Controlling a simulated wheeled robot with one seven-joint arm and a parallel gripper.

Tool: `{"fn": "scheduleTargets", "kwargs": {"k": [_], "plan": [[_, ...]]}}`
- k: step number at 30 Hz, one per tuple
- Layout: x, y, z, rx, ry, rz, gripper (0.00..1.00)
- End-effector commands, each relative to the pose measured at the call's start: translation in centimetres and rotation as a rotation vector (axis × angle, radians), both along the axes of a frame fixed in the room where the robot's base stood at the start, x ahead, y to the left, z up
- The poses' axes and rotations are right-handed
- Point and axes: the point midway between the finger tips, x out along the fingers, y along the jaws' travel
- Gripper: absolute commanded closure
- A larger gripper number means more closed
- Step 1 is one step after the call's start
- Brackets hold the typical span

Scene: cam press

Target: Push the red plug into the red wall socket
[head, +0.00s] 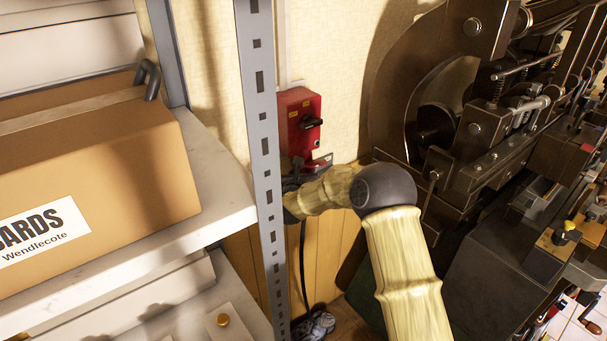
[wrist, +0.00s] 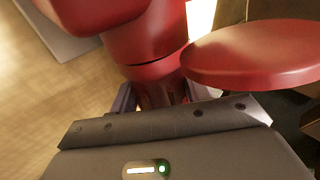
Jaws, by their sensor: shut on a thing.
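The red wall socket (head: 299,118) is a red box with a black rotary handle, mounted on the wall behind the shelf post. In the wrist view its red body and round mouth (wrist: 145,38) fill the top, with a round red lid (wrist: 255,55) swung out to the right. My gripper (wrist: 162,97) is shut on the red plug (wrist: 152,75), directly below the mouth. Plug and mouth meet at a thin dark seam; I cannot tell how deep the plug sits. In the head view my gripper (head: 294,182) is just below the box, partly behind the post, and the plug is hidden.
A grey perforated shelf post (head: 262,150) stands close to the left of my gripper. The shelf holds a cardboard box (head: 95,155). A large dark press (head: 480,130) stands to the right. A black cable (head: 303,265) hangs below my gripper towards the floor.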

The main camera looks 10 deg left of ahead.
Motion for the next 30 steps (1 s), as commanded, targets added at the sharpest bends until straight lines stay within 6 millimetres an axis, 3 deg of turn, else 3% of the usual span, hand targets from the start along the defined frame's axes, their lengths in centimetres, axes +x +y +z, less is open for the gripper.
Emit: {"fn": "scheduleTargets", "kwargs": {"k": [2, 3, 6, 20, 30], "plan": [[0.0, 0.0, 0.2, 0.001, -0.002, -0.001, 0.78], [0.0, 0.0, 0.2, 0.001, -0.002, -0.001, 0.47], [0.0, 0.0, 0.2, 0.001, -0.001, 0.0, 0.27], [-0.8, 0.1, 0.1, 0.001, 0.002, 0.0, 0.27], [-5.8, 0.1, 1.0, 0.0, -0.001, 0.001, 0.27]]}}
